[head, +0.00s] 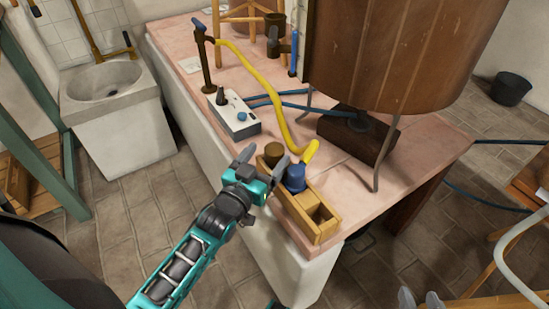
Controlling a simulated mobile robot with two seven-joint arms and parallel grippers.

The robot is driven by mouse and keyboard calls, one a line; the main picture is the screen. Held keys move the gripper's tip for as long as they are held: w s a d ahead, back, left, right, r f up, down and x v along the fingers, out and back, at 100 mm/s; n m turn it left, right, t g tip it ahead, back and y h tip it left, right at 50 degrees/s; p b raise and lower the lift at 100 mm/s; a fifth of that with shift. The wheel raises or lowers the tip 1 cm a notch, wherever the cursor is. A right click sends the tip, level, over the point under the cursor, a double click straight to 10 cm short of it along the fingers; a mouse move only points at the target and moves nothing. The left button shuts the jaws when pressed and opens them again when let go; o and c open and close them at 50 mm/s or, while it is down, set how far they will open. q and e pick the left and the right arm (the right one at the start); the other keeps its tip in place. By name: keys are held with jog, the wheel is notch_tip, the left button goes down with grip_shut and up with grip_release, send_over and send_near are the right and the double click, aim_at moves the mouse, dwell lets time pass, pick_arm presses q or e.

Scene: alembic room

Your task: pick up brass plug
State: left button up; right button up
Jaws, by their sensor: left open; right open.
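A brownish, brass-coloured round plug (274,150) stands in the back end of a wooden compartment box (327,229) at the bench's front edge. My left gripper (263,162) is open and empty, at the box's left back corner. Its fingers appear around or just in front of the brass plug; I cannot tell whether they touch it. The plug's lower part is hidden. My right gripper (420,299) shows only as two grey fingertips at the bottom edge, apart and empty.
The box's front compartments look empty. Behind it are a white control box (234,117), a yellow hose (272,91) and blue hoses. A large copper-brown vessel (402,50) on legs fills the bench's right side. A stone sink (104,80) stands left, across open floor.

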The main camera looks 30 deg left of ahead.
aim_at(279, 144)
pick_arm(q)
jog(key=w, duration=0.1)
jog(key=w+b, duration=0.1)
jog(key=w, duration=0.2)
jog(key=shift+w+d+b, duration=0.2)
jog(key=shift+d+b, duration=0.1)
jog(key=shift+d, duration=0.05)
jog(key=shift+w+r, duration=0.1)
jog(key=shift+w, duration=0.25)
jog(key=c, duration=1.1)
notch_tip(279, 144, up, 9)
jog(key=p, duration=0.4)
jog(key=shift+r, duration=0.15)
jog(key=shift+c, duration=0.2)
jog(key=shift+r, duration=0.4)
pick_arm(e)
jog(key=shift+s+d+r, duration=0.15)
jog(key=shift+d+r, duration=0.15)
jog(key=shift+r, duration=0.3)
